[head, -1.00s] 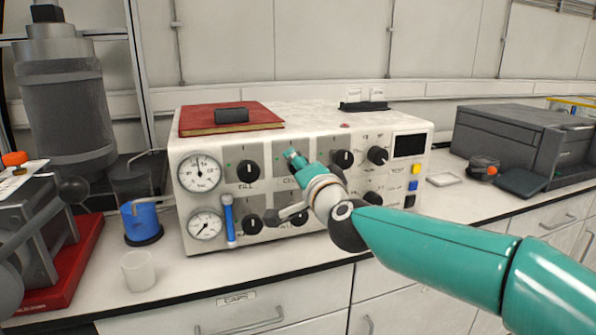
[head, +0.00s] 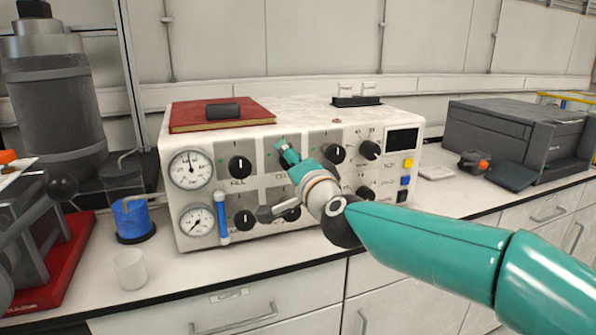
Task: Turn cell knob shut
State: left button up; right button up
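A white control panel box (head: 275,232) stands on the bench with several black knobs on its front. The knob labelled FILL (head: 240,168) is at the upper left. To its right a label that seems to begin with "CE" shows, and the knob there is hidden behind my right gripper (head: 283,150). My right arm comes in from the right, with its teal tip against or just in front of the panel at that spot. I cannot see its fingertips clearly or whether they hold the knob. Another knob (head: 335,154) is right of the gripper. My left gripper is not in view.
Two gauges (head: 191,169) and a blue tube (head: 222,217) are at the panel's left. A red book (head: 190,116) lies on top. A white cup (head: 129,269) and a blue-filled beaker (head: 133,219) stand left. A grey printer-like box (head: 510,140) is at right.

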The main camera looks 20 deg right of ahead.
jog(key=s, duration=1.1)
jog(key=shift+s+d, duration=0.2)
jog(key=shift+s, duration=0.2)
